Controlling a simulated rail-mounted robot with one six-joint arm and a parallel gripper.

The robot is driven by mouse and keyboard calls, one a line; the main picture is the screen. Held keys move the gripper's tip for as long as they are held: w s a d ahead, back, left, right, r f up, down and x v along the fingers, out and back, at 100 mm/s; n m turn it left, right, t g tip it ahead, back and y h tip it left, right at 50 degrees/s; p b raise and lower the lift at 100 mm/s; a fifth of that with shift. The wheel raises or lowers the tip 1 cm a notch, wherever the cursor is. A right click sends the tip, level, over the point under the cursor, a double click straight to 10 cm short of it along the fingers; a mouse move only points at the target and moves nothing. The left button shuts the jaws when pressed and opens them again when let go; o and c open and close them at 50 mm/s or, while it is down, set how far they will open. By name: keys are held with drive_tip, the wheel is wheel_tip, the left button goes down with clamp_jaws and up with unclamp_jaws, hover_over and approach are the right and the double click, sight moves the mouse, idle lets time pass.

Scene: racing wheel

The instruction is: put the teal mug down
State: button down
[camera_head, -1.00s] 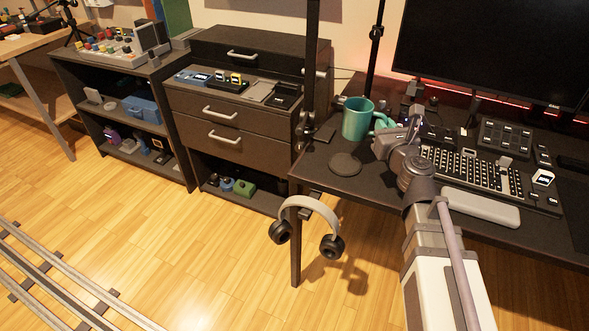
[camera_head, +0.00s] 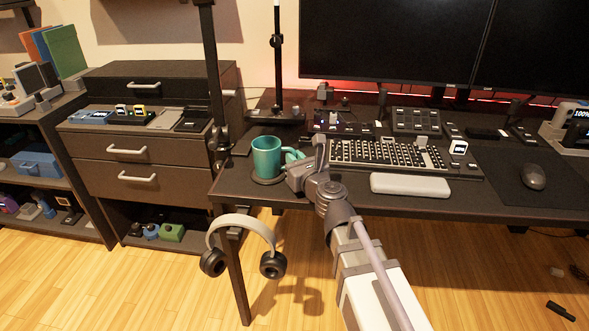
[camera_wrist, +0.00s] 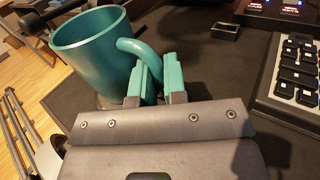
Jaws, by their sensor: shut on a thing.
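The teal mug (camera_head: 267,157) is upright at the left end of the dark desk, directly over a round dark coaster (camera_head: 268,180). Whether its base touches the coaster is hard to tell. My gripper (camera_head: 294,158) is at the mug's right side. In the wrist view, the mug (camera_wrist: 92,52) stands at the upper left, and my gripper's teal-tipped fingers (camera_wrist: 158,82) are closed around its handle. The mug looks empty inside. A sliver of the coaster (camera_wrist: 107,102) shows under the mug.
A keyboard (camera_head: 385,153) and a grey wrist rest (camera_head: 410,185) lie right of the gripper. A black stand (camera_head: 277,70) rises behind the mug. Headphones (camera_head: 243,243) hang at the desk's front left. A drawer cabinet (camera_head: 150,147) stands to the left.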

drive_tip(key=c, duration=1.6)
unclamp_jaws()
drive_tip(key=shift+c, duration=0.2)
drive_tip(key=o, duration=0.5)
drive_tip(key=shift+c, duration=0.2)
drive_tip(key=shift+r, duration=0.1)
drive_tip(key=shift+s+r, duration=0.1)
drive_tip(key=shift+s, duration=0.1)
drive_tip(key=v, duration=0.5)
drive_tip(key=shift+s+d, duration=0.1)
